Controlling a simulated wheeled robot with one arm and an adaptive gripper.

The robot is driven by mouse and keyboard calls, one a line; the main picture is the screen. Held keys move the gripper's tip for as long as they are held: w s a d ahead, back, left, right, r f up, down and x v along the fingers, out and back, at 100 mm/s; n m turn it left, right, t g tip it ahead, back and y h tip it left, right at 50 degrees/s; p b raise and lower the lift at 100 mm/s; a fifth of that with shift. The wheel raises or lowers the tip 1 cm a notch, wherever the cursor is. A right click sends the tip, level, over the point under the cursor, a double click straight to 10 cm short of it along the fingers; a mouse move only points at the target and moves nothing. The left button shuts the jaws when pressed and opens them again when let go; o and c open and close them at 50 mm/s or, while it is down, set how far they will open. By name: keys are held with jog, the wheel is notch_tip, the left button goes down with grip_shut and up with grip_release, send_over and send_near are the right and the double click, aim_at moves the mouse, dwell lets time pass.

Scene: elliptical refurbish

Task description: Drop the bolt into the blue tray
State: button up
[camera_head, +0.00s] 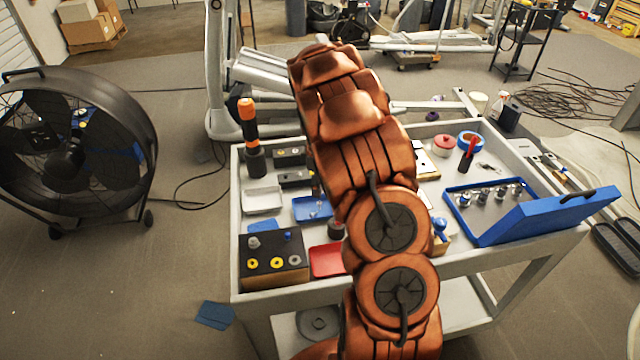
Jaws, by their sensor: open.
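A small blue tray (300,207) lies on the grey cart, just left of my arm. A small pale metallic piece (317,212) shows in it, too small for me to tell whether it is a bolt. A dark-topped block (272,262) at the cart's front left corner carries a grey bolt-like piece (254,242), a small blue piece and yellow and grey rings. I cannot tell which piece is the task's bolt. My copper arm rises across the middle of the cart and hides part of its top. My gripper is hidden behind the arm.
The cart (262,291) also holds a white tray (262,201), a red tray (327,261), an orange-and-black tool (249,130) and an open blue case (540,217) with several metal parts. A large fan (75,150) stands left. Cables (560,100) lie on the floor at right.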

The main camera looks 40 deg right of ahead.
jog(key=shift+r, duration=0.15)
notch_tip(320, 180, up, 12)
dwell(0.4)
dwell(0.3)
jog(key=s+a+r+m, duration=0.2)
jog(key=s+a+r, duration=0.1)
jog(key=s+a, duration=0.5)
jog(key=s+a+r+m, duration=0.2)
jog(key=s+a+r, duration=0.1)
jog(key=s+a, duration=0.45)
jog(key=s+a+m+g, duration=0.1)
jog(key=s+a, duration=0.4)
jog(key=s, duration=0.4)
jog(key=s+a+f+m, duration=0.1)
jog(key=s+a+m, duration=0.1)
jog(key=s+a, duration=0.3)
jog(key=s, duration=0.4)
jog(key=shift+s+f+g, duration=0.25)
jog(key=shift+g, duration=0.15)
